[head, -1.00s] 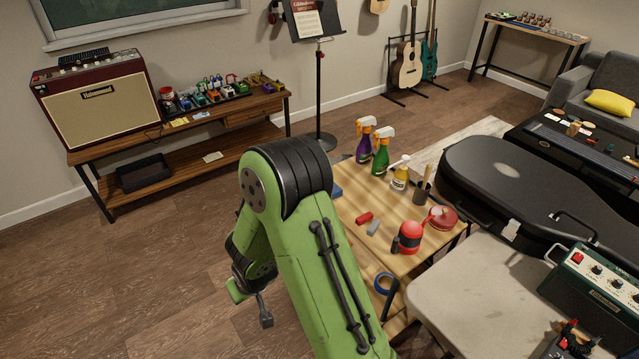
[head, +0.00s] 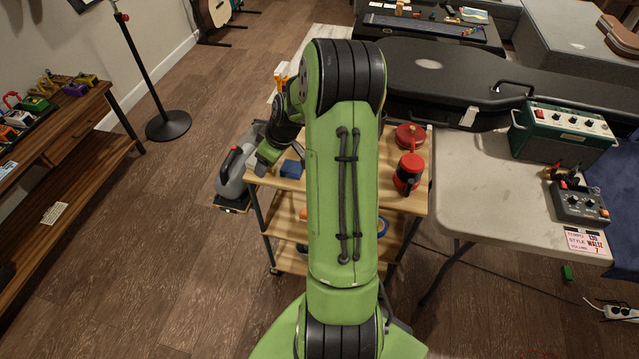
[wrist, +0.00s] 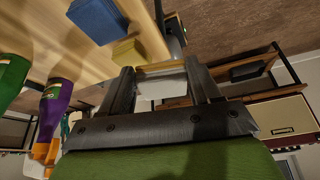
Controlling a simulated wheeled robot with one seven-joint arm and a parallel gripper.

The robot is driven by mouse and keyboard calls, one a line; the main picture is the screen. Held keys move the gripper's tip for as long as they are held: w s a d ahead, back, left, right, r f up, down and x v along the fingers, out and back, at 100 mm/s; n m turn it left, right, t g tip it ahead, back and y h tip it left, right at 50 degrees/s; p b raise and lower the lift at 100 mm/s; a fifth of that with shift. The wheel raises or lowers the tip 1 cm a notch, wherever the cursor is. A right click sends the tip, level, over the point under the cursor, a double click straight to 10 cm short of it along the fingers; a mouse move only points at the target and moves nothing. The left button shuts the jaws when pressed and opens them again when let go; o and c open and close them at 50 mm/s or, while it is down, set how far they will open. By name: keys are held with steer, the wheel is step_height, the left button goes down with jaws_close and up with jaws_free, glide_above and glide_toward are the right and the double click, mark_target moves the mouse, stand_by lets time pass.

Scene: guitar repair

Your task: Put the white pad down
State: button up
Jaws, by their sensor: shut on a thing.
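In the wrist view my gripper (wrist: 160,76) has its two dark fingers on either side of a pale, flat piece, which I take to be the white pad (wrist: 162,88). The pad shows only in part, with a yellowish strip at its far edge. The fingers are beside the edge of the wooden cart top (wrist: 85,65), close to a yellow block. In the head view the cart (head: 403,207) stands ahead, and my arm covers much of it. My fingers and the pad cannot be made out there.
A blue block (wrist: 97,18) and a yellow block (wrist: 127,50) lie on the cart top. Green (wrist: 12,75) and purple (wrist: 55,100) bottles stand nearby. A grey, black-handled object (head: 233,172) is at the cart's left side. A red container (head: 408,172) stands right of my arm.

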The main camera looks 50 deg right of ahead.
steer(key=s+d+r+n+y+b, duration=0.1)
steer(key=s+d+r+n+b, duration=0.15)
steer(key=s+d, duration=0.9)
steer(key=shift+g, duration=0.3)
steer(key=f+b, duration=0.1)
steer(key=f, duration=0.2)
steer(key=f+b, duration=0.1)
steer(key=f, duration=0.2)
steer(key=f+b, duration=0.2)
steer(key=f, duration=0.2)
steer(key=shift+w+d, duration=0.15)
steer(key=shift+d, duration=0.15)
steer(key=o, duration=1)
